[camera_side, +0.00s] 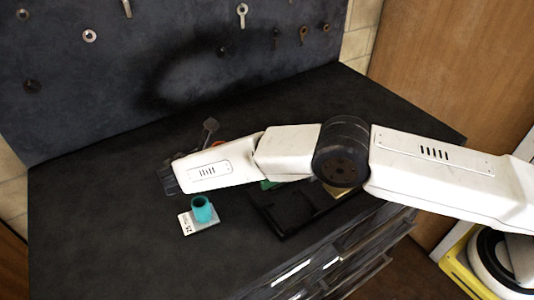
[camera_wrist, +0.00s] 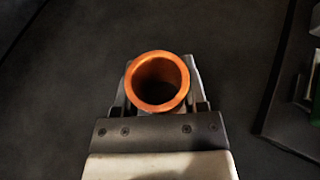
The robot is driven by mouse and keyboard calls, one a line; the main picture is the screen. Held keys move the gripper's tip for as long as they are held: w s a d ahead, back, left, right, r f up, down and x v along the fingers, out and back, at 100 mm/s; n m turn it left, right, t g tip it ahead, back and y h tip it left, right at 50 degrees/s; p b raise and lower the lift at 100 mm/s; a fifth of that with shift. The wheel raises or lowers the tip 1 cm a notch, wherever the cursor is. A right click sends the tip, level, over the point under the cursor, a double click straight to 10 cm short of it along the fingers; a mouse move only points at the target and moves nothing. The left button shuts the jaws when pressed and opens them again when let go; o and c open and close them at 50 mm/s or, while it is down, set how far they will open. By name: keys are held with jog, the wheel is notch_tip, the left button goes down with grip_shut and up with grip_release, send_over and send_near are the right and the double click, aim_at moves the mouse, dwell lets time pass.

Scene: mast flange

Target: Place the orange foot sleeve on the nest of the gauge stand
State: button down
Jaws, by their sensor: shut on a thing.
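The orange foot sleeve (camera_wrist: 184,92) is in my gripper (camera_wrist: 158,88) in the wrist view, its round open end facing the camera. The fingers are shut on it, one on each side. In the side view my gripper (camera_side: 168,178) is the dark end at the left of my white arm, over the bench. A bit of orange (camera_side: 219,144) shows behind my arm there; I cannot tell whether it is the sleeve. A dark upright piece with a square head (camera_side: 210,126) stands behind my wrist. I cannot make out the gauge stand's nest for certain.
A teal sleeve (camera_side: 203,211) stands on a small white labelled plate (camera_side: 187,226) in front of my gripper. A dark tray or frame (camera_side: 287,233) lies under my arm, with green and yellowish things partly hidden. The bench's left and front left are clear. A pegboard wall stands behind.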

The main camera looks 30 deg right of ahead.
jog(key=shift+r, duration=0.65)
jog(key=shift+s+d+r, duration=0.2)
jog(key=shift+s+r, duration=0.45)
jog(key=shift+r, duration=0.15)
jog(key=s+d+r, duration=0.4)
jog(key=s+r, duration=0.4)
jog(key=s, duration=0.3)
jog(key=shift+s+d, duration=0.25)
jog(key=shift+s, duration=0.15)
